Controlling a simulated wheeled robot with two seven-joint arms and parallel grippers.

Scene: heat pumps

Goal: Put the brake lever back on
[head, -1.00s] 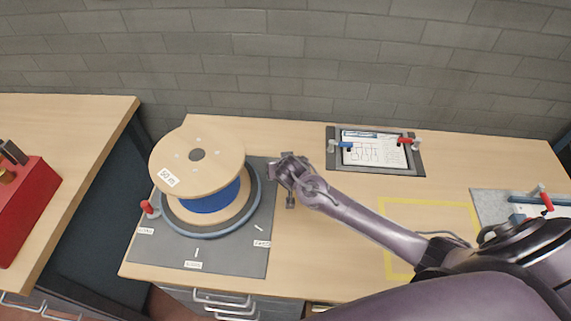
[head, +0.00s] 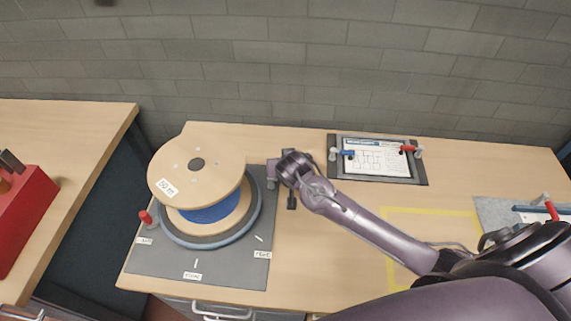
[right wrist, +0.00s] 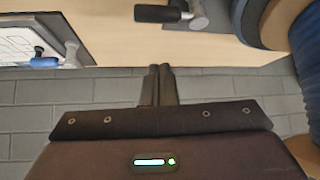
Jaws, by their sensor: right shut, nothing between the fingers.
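A black-handled lever on a grey post (right wrist: 176,14) stands at the top of the right wrist view, by the edge of the dark mat under the cable reel. A black handle-like piece, probably the same lever (head: 291,202), shows just below my right wrist in the head view. My right gripper (right wrist: 160,68) is shut and empty, its fingertips apart from the lever in the picture. In the head view my wrist hides its fingers. A red-handled part (head: 146,218) stands at the mat's left edge. My left gripper is not in view.
A wooden reel (head: 200,163) with blue cable sits on a round base on the grey mat (head: 230,270). A framed document (head: 376,158) lies at the back. A yellow outlined area (head: 430,211) lies right, partly under my arm. The brick wall is close behind.

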